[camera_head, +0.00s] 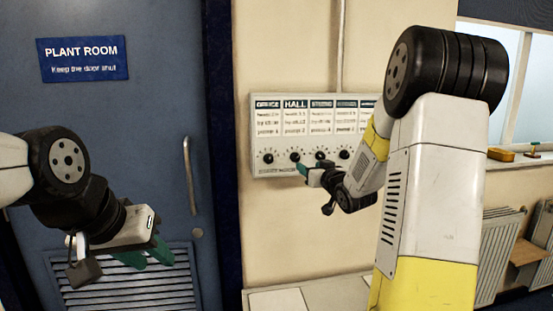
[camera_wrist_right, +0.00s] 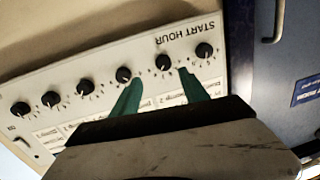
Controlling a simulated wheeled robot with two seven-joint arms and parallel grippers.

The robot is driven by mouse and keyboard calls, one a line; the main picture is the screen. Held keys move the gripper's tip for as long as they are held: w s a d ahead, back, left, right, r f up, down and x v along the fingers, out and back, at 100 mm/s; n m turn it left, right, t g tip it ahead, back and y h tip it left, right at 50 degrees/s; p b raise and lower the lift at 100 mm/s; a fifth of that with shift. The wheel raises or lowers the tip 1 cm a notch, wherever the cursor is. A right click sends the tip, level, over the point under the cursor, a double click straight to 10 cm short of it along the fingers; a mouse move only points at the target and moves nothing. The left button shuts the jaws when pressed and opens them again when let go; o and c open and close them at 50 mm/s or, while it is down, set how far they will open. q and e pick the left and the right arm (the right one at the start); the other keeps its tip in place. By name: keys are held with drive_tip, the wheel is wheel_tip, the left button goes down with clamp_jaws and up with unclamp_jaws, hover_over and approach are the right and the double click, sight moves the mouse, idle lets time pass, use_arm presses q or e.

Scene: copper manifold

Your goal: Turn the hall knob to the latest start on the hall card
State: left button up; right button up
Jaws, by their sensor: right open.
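The control panel (camera_head: 263,174) hangs on the cream wall with a row of cards above black knobs. The hall card (camera_head: 295,118) is second from the left; its small print is too blurred to read surely. The hall knob (camera_head: 294,157) is below it. My right gripper (camera_head: 302,171) is at the panel's lower edge, near this knob. In the right wrist view, where the panel appears upside down, the hall knob (camera_wrist_right: 163,62) lies just beyond the gap between the open green fingers (camera_wrist_right: 160,88). My left gripper (camera_head: 150,256) hangs before the door, its opening unclear.
The office knob (camera_wrist_right: 204,50) and studio knob (camera_wrist_right: 123,74) sit close on either side of the hall knob. A blue plant room door (camera_head: 150,120) with a handle (camera_head: 190,175) is at left. A pale surface (camera_head: 310,293) lies below; a radiator (camera_head: 496,255) stands at right.

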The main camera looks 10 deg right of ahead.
sight(296, 159)
drive_tip(key=shift+t+y, duration=0.3)
drive_tip(key=shift+y, duration=0.1)
drive_tip(key=w, duration=0.3)
drive_tip(key=w+a, duration=0.1)
drive_tip(key=w, duration=0.2)
drive_tip(key=w+a, duration=0.1)
drive_tip(key=w, duration=0.2)
drive_tip(key=shift+f, duration=0.1)
drive_tip(key=shift+s, duration=0.1)
clamp_jaws()
